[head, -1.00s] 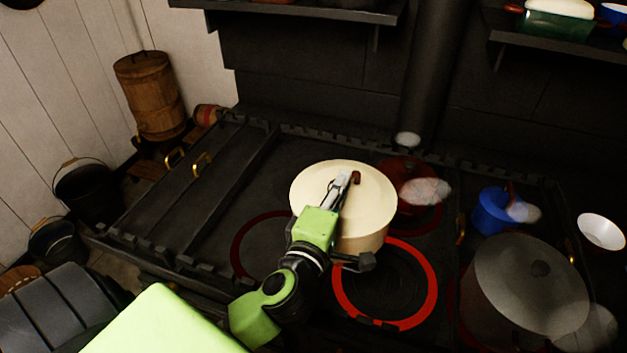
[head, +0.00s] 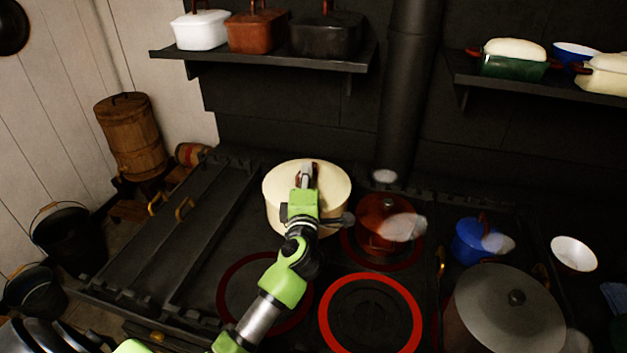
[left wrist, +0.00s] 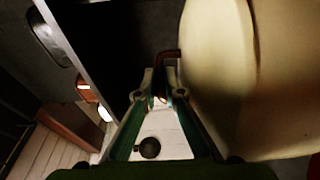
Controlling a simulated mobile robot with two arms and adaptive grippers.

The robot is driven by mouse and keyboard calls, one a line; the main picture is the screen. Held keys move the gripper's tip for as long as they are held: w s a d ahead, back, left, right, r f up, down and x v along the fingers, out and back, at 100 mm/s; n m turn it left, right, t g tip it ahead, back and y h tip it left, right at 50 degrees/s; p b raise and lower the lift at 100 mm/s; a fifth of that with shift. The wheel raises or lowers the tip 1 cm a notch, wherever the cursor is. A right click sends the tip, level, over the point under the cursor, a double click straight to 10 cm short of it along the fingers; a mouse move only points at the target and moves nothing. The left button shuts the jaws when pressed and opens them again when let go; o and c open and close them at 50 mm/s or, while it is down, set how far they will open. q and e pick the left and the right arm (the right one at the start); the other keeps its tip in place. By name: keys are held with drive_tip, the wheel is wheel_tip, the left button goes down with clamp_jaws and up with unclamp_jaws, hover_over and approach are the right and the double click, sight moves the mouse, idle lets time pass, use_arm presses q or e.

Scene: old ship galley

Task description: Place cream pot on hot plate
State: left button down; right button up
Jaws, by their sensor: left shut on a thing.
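The cream pot (head: 332,212) with its lid is at the back middle of the stove in the head view. It also fills the right of the left wrist view (left wrist: 225,80). My left gripper (head: 306,176) reaches over the lid and is shut on the pot's brown handle (left wrist: 167,58). I cannot tell whether the pot rests on the stove or hangs just above it. The bright red-ringed hot plate (head: 370,315) is bare, in front and to the right of the pot. My right gripper is not in view.
A dark red-ringed plate (head: 232,292) is empty, partly behind my arm. A red pot (head: 378,228) stands on another ringed plate, close right of the cream pot. A blue pot (head: 470,242) and a large grey pot (head: 505,315) stand at right. A shelf (head: 265,62) hangs above.

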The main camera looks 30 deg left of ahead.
use_arm(q)
drive_tip(key=w+a, duration=0.1)
drive_tip(key=w+a+f, duration=0.1)
drive_tip(key=a, duration=0.1)
drive_tip(key=shift+f, duration=0.1)
drive_tip(key=a+f, duration=0.1)
drive_tip(key=w+a+f+b, duration=0.1)
drive_tip(key=f, duration=0.1)
drive_tip(key=w+a+f, duration=0.1)
drive_tip(key=shift+a+f+b, duration=0.15)
drive_tip(key=shift+f+b, duration=0.2)
drive_tip(key=shift+f, duration=0.05)
drive_tip(key=f, duration=0.1)
drive_tip(key=f+b, duration=0.1)
drive_tip(key=f, duration=0.1)
drive_tip(key=shift+w+a+f+b, duration=0.1)
drive_tip(key=shift+a+b, duration=0.15)
drive_tip(key=shift+b, duration=0.05)
drive_tip(key=shift+f, duration=0.35)
drive_tip(key=c, duration=2.2)
unclamp_jaws()
drive_tip(key=shift+f, duration=0.3)
drive_tip(key=shift+o, duration=0.3)
drive_tip(key=shift+s+d+r, duration=0.1)
drive_tip(key=shift+s, duration=0.1)
